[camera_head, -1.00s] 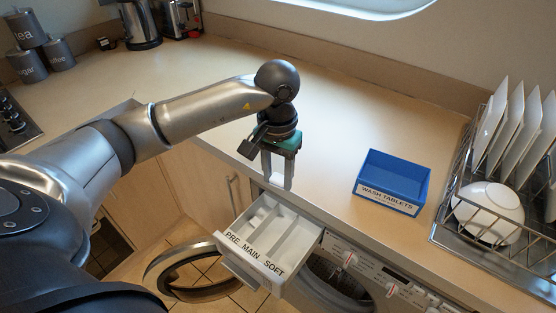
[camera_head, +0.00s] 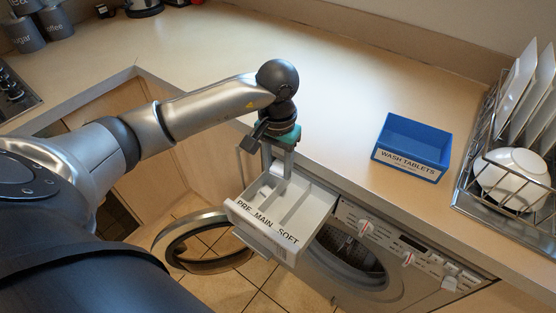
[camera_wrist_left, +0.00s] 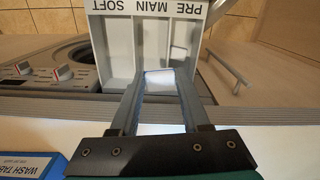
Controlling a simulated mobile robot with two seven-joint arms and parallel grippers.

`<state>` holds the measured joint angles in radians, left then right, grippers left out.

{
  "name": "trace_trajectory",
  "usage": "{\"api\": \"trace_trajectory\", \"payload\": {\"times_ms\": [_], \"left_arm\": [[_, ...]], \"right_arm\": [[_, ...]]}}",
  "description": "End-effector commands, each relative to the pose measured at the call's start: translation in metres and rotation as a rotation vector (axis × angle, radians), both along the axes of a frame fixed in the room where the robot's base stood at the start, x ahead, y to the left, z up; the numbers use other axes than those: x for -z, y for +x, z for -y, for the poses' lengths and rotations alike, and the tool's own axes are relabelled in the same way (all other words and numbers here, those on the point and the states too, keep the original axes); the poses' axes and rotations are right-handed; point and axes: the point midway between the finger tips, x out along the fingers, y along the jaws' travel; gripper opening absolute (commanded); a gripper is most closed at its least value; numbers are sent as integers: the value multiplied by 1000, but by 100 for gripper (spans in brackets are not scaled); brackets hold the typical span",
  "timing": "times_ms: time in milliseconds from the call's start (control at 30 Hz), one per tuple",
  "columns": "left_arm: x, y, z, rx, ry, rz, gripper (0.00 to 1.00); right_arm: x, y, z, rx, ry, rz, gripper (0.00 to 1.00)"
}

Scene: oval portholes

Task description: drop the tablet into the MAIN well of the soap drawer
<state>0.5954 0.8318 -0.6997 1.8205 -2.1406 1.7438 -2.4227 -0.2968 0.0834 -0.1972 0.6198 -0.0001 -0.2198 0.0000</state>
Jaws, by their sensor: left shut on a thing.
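The soap drawer (camera_head: 290,253) is pulled out of the washing machine, its wells labelled PRE, MAIN and SOFT. My left gripper (camera_head: 277,174) is over the rear end of the drawer, pointing down. In the left wrist view the gripper (camera_wrist_left: 160,78) is shut on a white tablet (camera_wrist_left: 160,80), held between the fingertips. There it lines up with the rear of the MAIN well (camera_wrist_left: 151,45), close to the PRE divider. The tablet's height above the drawer is hard to tell. My right gripper is not in view.
A blue WASH TABLETS box (camera_head: 412,148) stands on the counter right of the drawer. A dish rack (camera_head: 500,200) with plates and a bowl is farther right. The round washer door (camera_head: 205,243) hangs open below. The counter behind the gripper is clear.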

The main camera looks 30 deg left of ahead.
Motion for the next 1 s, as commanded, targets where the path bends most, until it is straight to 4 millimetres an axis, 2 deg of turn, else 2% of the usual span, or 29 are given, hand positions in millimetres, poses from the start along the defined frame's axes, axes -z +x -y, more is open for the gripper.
{"api": "trace_trajectory", "payload": {"times_ms": [167, 200, 500, 800, 933, 1000], "left_arm": [[0, 0, 0, 0, 0, 1, 0], [0, 0, 0, -1, 0, 1, 47], [0, 0, 0, -1, 0, 1, 81], [-3, 1, 0, -1, 0, 2, 81], [-17, 1, -1, -1, 0, 4, 81], [-30, 1, -1, 0, 2, 6, 81]], "right_arm": [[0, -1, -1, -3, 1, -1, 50], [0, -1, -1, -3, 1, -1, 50], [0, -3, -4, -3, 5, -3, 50], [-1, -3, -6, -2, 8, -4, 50], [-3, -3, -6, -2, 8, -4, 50], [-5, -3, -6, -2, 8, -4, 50]]}}
